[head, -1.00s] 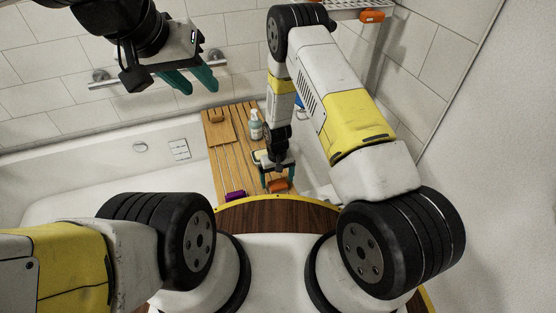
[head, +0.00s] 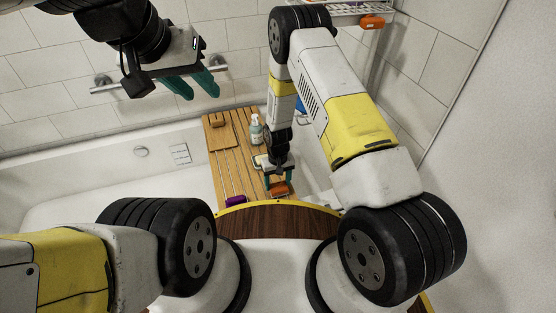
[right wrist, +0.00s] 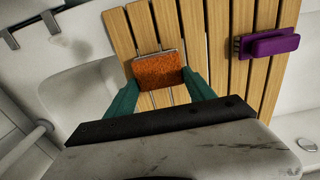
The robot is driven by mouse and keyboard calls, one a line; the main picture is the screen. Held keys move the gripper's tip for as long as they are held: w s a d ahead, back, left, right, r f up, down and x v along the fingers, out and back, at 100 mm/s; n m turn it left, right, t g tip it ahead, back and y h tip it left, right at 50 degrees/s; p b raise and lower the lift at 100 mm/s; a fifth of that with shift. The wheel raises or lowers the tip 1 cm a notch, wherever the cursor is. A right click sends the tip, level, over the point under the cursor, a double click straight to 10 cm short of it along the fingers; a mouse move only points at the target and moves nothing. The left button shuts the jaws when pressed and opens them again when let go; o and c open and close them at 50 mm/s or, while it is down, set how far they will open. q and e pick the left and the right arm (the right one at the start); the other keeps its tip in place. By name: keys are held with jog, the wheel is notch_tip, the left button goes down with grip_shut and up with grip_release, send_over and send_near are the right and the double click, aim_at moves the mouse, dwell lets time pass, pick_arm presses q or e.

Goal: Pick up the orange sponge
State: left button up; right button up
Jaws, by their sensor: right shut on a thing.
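The orange sponge (head: 279,190) is at the right part of the slatted wooden bath board, near its close end. My right gripper (head: 279,178) is pointed down with its teal fingers on both sides of the sponge, shut on it. In the right wrist view the sponge (right wrist: 158,70) sits between the two fingertips (right wrist: 160,80), over the slats and thin metal rods. Whether it touches the board cannot be told. My left gripper (head: 203,96) is up at the upper left by the wall, its fingers apart and empty.
The bath board (head: 230,165) lies across the white tub (head: 80,195). A purple brush (head: 236,201) lies left of the sponge, also in the right wrist view (right wrist: 270,44). A soap bottle (head: 256,132) stands behind. Another orange object (head: 372,22) is on the upper right shelf.

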notch_tip(320, 180, up, 3)
jog(key=shift+f, duration=0.2)
jog(key=s+d+r, duration=0.1)
jog(key=s, duration=1.5)
jog(key=shift+r, duration=0.15)
